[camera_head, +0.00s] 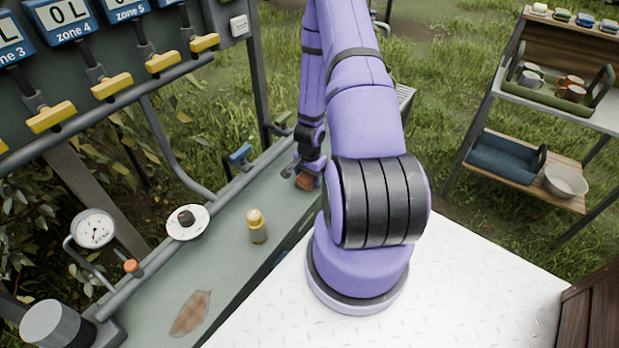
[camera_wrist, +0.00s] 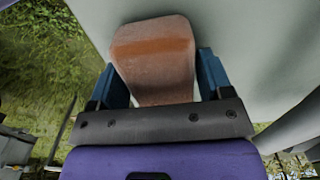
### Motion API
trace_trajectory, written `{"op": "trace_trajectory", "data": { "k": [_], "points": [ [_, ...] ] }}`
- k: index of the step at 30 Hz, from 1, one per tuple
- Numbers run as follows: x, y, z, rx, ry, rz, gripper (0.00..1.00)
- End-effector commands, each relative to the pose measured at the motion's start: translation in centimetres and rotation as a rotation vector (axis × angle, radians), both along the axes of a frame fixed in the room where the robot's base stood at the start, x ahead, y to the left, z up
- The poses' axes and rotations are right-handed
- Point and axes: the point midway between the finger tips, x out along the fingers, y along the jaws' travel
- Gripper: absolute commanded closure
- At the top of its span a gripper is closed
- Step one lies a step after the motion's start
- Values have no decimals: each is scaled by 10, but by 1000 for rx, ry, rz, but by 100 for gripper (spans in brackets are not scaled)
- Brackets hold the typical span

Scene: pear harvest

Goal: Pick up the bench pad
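The bench pad, a rounded reddish-brown block with an orange band, fills the middle of the wrist view (camera_wrist: 153,62). In the head view it is a small brown shape (camera_head: 305,182) at the far part of the grey-green bench, just below my gripper (camera_head: 307,165). In the wrist view the two blue fingers of my gripper (camera_wrist: 160,82) stand on either side of the pad. They appear to touch its sides, with hardly any gap. The pad is at or very close to the bench top; I cannot tell whether it is clear of it.
The bench (camera_head: 225,275) also carries a yellow-capped bottle (camera_head: 257,226), a white dish with a dark lump (camera_head: 187,222) and a flat brown patch (camera_head: 190,313). A dial gauge (camera_head: 94,229) and yellow-handled levers (camera_head: 111,85) line the left. A shelf (camera_head: 545,105) stands right.

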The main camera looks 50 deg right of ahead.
Motion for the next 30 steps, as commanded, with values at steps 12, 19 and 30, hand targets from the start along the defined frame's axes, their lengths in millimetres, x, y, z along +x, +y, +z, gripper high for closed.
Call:
{"op": "trace_trajectory", "data": {
  "k": [12,19,30],
  "points": [
    [0,0,0,0,0,0,59],
    [0,-2,7,-1,0,1,59],
    [0,-6,27,-2,0,3,59]
  ]
}}
